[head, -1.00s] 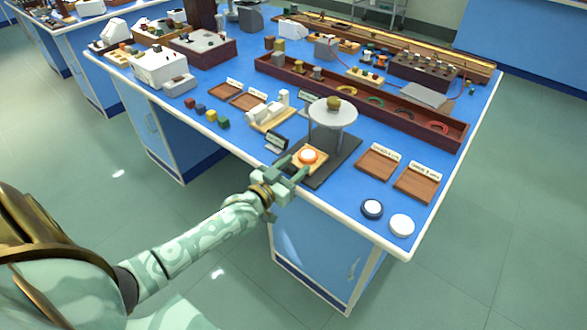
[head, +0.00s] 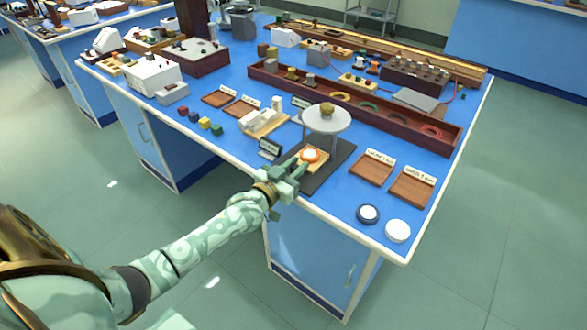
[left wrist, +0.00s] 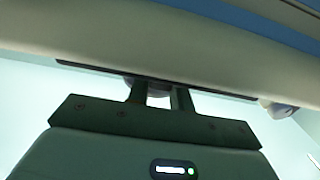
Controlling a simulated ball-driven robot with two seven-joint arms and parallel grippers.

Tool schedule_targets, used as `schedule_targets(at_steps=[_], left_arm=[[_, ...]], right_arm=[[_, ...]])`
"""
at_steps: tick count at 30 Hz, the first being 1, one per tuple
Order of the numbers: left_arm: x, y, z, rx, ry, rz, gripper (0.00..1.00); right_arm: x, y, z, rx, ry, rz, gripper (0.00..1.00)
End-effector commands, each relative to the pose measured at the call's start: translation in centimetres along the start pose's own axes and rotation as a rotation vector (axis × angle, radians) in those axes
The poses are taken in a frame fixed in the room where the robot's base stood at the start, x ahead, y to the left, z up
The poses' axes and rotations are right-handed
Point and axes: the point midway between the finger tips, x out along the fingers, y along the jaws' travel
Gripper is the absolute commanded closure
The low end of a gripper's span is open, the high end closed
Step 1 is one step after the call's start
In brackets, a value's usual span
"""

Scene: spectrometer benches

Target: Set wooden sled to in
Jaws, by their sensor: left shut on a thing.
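The wooden sled (head: 319,163) is a small light-wood block carrying a white disc with an orange ring. It lies on a dark base plate (head: 337,165), at the table's near edge, in front of a raised round grey platform (head: 335,120). My left gripper (head: 297,171) reaches over the table edge and is shut on the sled's near side. In the left wrist view, the two fingers (left wrist: 159,95) stand a little apart with a small dark rounded part between them; the sled's body is hidden there. My right gripper is not in view.
A small dark sign (head: 269,149) stands just left of the sled. Two wooden trays (head: 370,172) and two round pucks (head: 398,231) lie to the right. Several coloured cubes (head: 205,123) lie to the left. A long reddish trough (head: 390,121) runs behind the platform.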

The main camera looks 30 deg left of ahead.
Motion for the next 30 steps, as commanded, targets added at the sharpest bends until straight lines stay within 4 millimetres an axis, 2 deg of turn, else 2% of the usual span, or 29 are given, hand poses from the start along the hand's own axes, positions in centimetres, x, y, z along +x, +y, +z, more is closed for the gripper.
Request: schedule_targets(at_steps=[1,2,3,4,13,17,30], left_arm=[[0.0,0.0,0.0,-0.002,0.000,0.000,1.00],[0.0,0.0,0.0,-0.002,0.000,0.000,0.70],[0.0,0.0,0.0,-0.001,0.000,0.000,0.59],[0.0,0.0,0.0,-0.001,0.000,0.000,0.56],[-0.2,0.0,-0.1,0.000,0.000,0.000,0.56],[-1.7,0.0,-0.2,0.001,-0.001,0.000,0.56],[-12.9,0.0,-0.2,0.001,-0.003,0.000,0.56]], right_arm=[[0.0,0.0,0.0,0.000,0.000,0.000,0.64],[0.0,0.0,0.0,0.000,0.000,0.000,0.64],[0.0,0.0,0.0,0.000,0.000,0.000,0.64],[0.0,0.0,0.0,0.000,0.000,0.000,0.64],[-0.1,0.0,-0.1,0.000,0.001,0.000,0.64],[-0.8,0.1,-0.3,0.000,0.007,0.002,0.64],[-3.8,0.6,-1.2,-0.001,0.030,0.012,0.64]])
